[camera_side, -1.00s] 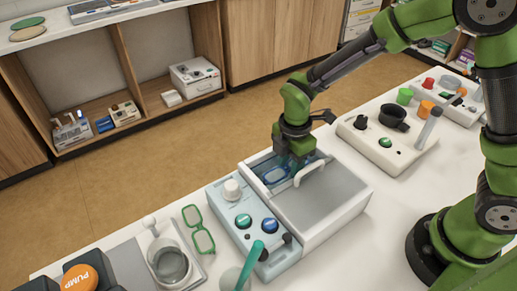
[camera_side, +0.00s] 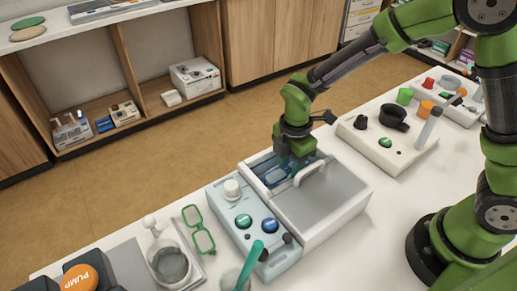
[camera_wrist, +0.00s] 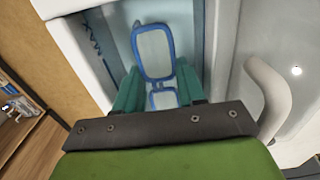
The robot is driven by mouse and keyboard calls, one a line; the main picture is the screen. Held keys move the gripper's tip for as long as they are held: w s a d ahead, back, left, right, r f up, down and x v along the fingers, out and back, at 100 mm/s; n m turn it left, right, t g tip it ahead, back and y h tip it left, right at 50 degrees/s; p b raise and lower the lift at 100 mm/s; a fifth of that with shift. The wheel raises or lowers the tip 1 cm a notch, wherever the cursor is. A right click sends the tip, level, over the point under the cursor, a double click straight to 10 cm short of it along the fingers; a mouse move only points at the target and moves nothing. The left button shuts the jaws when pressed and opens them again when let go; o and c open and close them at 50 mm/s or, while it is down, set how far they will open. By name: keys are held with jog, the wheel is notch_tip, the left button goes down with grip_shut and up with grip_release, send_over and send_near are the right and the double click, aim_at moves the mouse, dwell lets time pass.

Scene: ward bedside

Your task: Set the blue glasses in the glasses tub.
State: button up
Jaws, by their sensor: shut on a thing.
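The blue glasses (camera_side: 276,177) are in my gripper (camera_side: 292,166), at the open part of the glasses tub (camera_side: 330,223). In the wrist view the blue glasses (camera_wrist: 154,52) stick out past the teal fingers of my gripper (camera_wrist: 158,88), with one lens ahead and the other between the fingers. My gripper is shut on them. The tub is a pale box with a grey lid and a white arched handle (camera_side: 309,172); its left part is uncovered. I cannot tell whether the glasses touch the tub floor.
A pale blue control unit (camera_side: 228,217) with knobs adjoins the tub on the left. Green glasses (camera_side: 199,230) lie farther left, near a glass jar (camera_side: 170,262). Another panel with a black cup (camera_side: 393,117) stands to the right. The handle is close to my gripper.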

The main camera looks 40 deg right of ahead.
jog(key=shift+f, duration=0.55)
dwell(0.4)
jog(key=o, duration=1.2)
jog(key=shift+s, duration=0.1)
jog(key=shift+o, duration=0.3)
jog(key=shift+r, duration=1.7)
jog(key=shift+o, duration=0.7)
jog(key=shift+r, duration=0.3)
jog(key=shift+a+r, duration=0.1)
jog(key=shift+r, duration=1.95)
